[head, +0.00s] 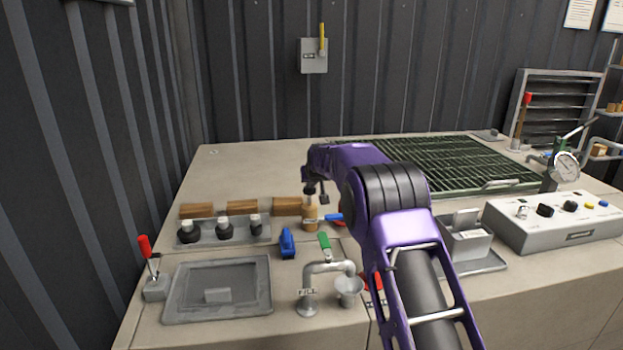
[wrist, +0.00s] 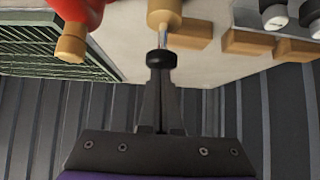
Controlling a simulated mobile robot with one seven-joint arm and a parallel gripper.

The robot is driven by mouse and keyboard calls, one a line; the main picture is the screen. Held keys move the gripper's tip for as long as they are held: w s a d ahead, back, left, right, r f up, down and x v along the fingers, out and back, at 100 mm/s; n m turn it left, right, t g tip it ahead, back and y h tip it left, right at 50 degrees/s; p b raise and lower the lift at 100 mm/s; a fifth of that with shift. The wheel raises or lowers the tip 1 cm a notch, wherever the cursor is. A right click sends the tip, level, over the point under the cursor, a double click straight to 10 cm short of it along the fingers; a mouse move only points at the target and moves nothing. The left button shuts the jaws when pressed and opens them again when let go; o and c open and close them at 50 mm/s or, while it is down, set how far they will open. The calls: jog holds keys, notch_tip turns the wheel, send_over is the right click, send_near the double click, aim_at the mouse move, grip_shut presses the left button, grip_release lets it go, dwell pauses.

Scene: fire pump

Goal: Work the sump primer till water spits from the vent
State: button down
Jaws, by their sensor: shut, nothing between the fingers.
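The sump primer looks to be the small tan cylinder (head: 309,213) left of my arm, with a thin metal rod and black knob on top. In the wrist view, its tan body (wrist: 165,14), silver rod and black knob (wrist: 160,59) line up with my fingers. My gripper (wrist: 160,76) is shut and empty, its fingertips right at the knob's top; whether they touch is unclear. In the head view, my gripper (head: 312,185) is above the cylinder, partly hidden by my wrist. I cannot pick out a vent for certain, and no water shows.
A blue-handled part (head: 287,243), green-handled tap (head: 325,247) and cup (head: 349,288) are in front. A red part (wrist: 80,12) is beside the primer. Green grating (head: 440,165) lies behind.

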aim_at(311, 194)
jog(key=shift+f+b, duration=0.85)
jog(key=shift+f, duration=0.9)
jog(key=w+r+p+v, duration=0.1)
jog(key=w+r+v, duration=0.1)
jog(key=v, duration=1.1)
jog(key=shift+a+r, duration=0.2)
